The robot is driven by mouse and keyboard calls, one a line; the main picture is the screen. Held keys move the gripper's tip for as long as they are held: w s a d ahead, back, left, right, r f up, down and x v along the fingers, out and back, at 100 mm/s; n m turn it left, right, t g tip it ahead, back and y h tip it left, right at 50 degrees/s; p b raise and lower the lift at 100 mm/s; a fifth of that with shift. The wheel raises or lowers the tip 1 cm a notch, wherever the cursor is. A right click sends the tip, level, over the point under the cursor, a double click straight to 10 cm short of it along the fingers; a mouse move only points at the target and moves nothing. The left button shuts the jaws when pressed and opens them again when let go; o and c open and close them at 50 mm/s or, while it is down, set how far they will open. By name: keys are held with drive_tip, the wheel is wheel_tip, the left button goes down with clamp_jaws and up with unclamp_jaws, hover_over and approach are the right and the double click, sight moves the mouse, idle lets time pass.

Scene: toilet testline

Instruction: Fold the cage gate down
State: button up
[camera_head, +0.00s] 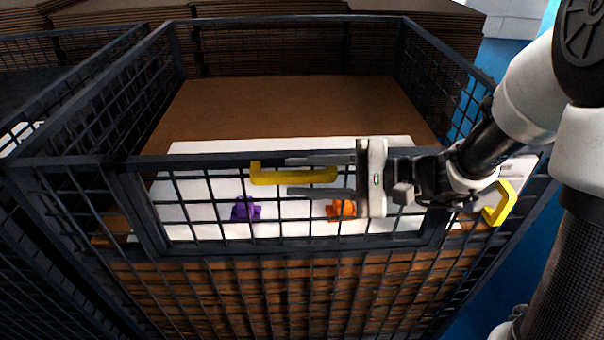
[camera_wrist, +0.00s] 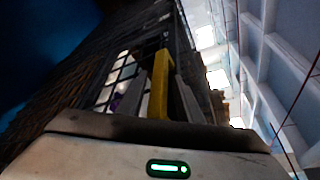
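The cage gate (camera_head: 155,215) is the dark mesh panel in the upper front of the cage, and it stands upright. A yellow handle (camera_head: 268,178) is on its top bar. My gripper (camera_head: 288,176) comes in from the right, with one finger above the handle and one below. The fingers are apart, and I see no clear contact with the handle. In the wrist view the yellow handle (camera_wrist: 158,85) stands between the two fingers (camera_wrist: 158,98) with gaps beside it. My gripper body hides part of the gate's right side.
The cage (camera_head: 285,20) holds brown cardboard (camera_head: 290,105) and a white sheet (camera_head: 210,148). A purple item (camera_head: 244,209) and an orange item (camera_head: 340,209) show behind the gate mesh. Another yellow handle (camera_head: 503,204) is at the right. A second cage (camera_head: 40,90) stands close at left.

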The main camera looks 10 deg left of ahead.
drive_tip(key=shift+a, duration=0.2)
clamp_jaws()
drive_tip(key=shift+f, duration=0.1)
